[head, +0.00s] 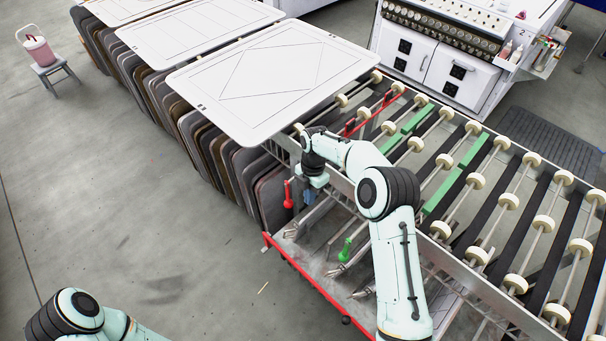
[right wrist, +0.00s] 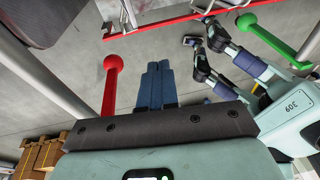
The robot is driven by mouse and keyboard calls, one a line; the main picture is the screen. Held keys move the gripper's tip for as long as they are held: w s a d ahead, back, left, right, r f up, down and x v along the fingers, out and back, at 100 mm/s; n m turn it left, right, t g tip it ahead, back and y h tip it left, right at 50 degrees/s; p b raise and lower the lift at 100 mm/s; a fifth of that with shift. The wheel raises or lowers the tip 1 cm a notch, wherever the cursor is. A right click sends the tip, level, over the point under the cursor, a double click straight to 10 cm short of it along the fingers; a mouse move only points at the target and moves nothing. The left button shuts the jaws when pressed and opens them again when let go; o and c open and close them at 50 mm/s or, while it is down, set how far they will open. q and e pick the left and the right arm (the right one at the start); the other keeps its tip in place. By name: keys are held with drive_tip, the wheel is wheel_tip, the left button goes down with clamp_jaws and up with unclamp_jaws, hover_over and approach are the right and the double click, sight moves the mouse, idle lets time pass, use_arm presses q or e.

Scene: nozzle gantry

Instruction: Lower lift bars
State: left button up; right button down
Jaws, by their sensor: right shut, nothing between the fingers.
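A red lever with a ball knob (head: 289,195) stands at the frame's near side; it also shows in the right wrist view (right wrist: 111,85). A green lever (head: 345,250) stands farther right along the frame, and its knob shows in the right wrist view (right wrist: 246,23). My right gripper (head: 309,197) is shut and empty, beside the red lever with a gap between them; its blue fingers fill the middle of the right wrist view (right wrist: 157,85). Red bars (head: 376,115) and green bars (head: 456,180) lie among the table's rollers. My left gripper is out of the head view.
The roller table (head: 508,200) has several white wheels and black strips. A white panel (head: 240,95) overhangs a row of upright slabs (head: 225,150) at left. A red rail (head: 305,284) runs low along the frame's front. Open floor lies at left.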

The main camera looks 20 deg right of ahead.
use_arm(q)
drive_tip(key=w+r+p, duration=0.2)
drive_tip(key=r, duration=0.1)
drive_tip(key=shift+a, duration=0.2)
use_arm(e)
drive_tip(key=w+r, duration=0.2)
drive_tip(key=w, duration=0.1)
drive_tip(key=w+a+r, duration=0.1)
drive_tip(key=shift+w+r, duration=0.25)
drive_tip(key=shift+w, duration=0.1)
drive_tip(key=shift+s, duration=0.1)
